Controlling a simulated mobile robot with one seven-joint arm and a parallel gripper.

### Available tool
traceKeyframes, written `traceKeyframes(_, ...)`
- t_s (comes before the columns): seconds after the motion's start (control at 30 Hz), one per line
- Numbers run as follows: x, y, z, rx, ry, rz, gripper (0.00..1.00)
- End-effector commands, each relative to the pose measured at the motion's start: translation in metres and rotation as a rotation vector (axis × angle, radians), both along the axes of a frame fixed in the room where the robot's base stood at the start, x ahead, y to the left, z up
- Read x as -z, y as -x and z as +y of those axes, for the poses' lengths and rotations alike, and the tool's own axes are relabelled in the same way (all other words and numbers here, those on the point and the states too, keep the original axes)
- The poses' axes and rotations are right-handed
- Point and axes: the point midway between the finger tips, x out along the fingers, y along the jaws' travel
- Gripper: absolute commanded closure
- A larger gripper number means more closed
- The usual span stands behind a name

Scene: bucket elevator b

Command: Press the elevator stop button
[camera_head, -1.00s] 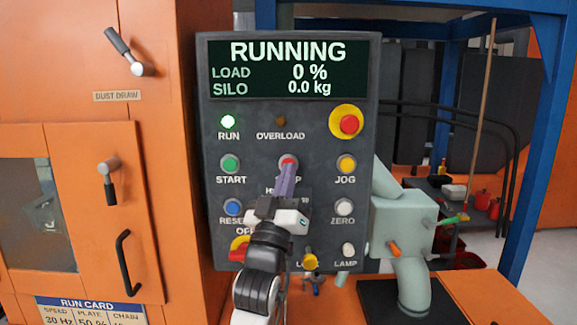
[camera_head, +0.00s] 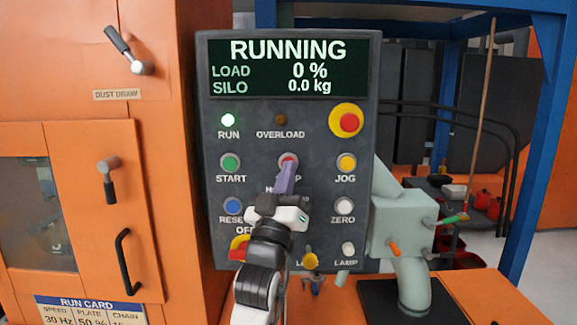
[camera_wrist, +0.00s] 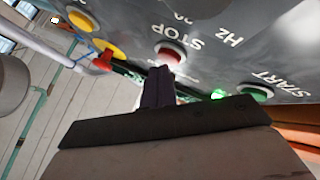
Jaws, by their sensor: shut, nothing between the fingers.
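The control panel (camera_head: 290,95) stands upright, and its screen reads RUNNING, LOAD 0 %, SILO 0.0 kg. The red stop button (camera_head: 289,158) is in the middle of the panel, partly hidden behind my gripper (camera_head: 286,168). In the wrist view the stop button (camera_wrist: 171,52) shows beside the word STOP. My gripper's purple fingers also show in the wrist view (camera_wrist: 159,72), closed together with their tips near the button. I cannot tell whether they touch it.
The green START button (camera_head: 230,163) is left of stop and the yellow JOG button (camera_head: 346,163) is right. A red emergency button (camera_head: 348,121) on yellow sits upper right. The blue RESET button (camera_head: 232,206) is lower left. A grey-green pipe housing (camera_head: 402,225) stands right of the panel.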

Motion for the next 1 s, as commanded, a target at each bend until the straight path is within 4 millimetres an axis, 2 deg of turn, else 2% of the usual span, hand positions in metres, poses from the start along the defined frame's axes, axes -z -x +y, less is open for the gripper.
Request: traceKeyframes(1.0,-0.0005,-0.0078,-0.0001,0.000,0.000,-0.001,1.00)
